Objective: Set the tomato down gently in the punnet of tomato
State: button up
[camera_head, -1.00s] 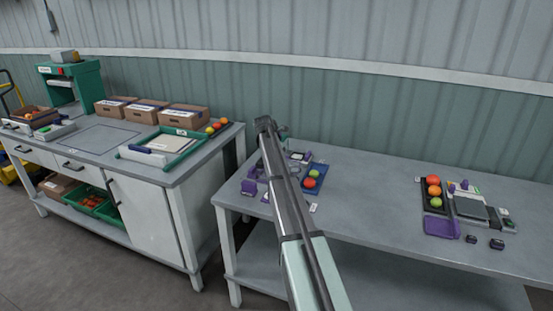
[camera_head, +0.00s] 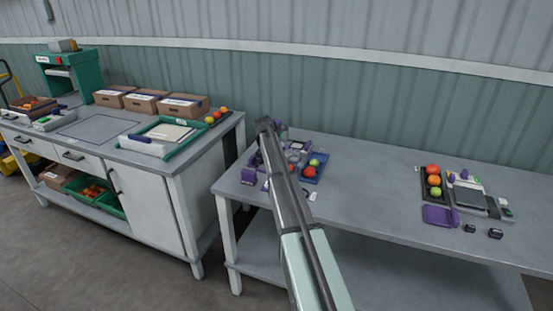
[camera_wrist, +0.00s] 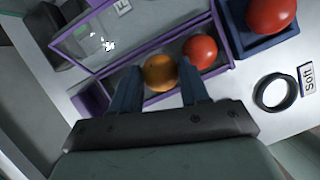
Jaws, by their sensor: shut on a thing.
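My gripper (camera_wrist: 160,82) is shut on an orange tomato (camera_wrist: 160,72), one finger on each side, in the wrist view. The tomato is over or within the purple-edged punnet (camera_wrist: 128,103). I cannot tell whether it touches the bottom. A red tomato (camera_wrist: 200,50) sits in the same punnet, just right of the held one and close to the right finger. The punnet's clear, purple-rimmed lid (camera_wrist: 106,43) lies beyond it. In the head view my arm hides the gripper and the held tomato; a red tomato (camera_head: 291,167) shows beside the arm.
A blue tray (camera_wrist: 262,43) with a red tomato (camera_wrist: 271,14) stands right of the punnet. A black ring (camera_wrist: 273,92) and a "Soft" label (camera_wrist: 306,78) lie on the table nearby. The middle of the table (camera_head: 375,195) is clear.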

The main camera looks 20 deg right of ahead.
dwell(0.3)
jog(key=o, duration=0.8)
jog(key=shift+c, duration=1.3)
jog(key=shift+r, duration=0.1)
jog(key=shift+r, duration=2.9)
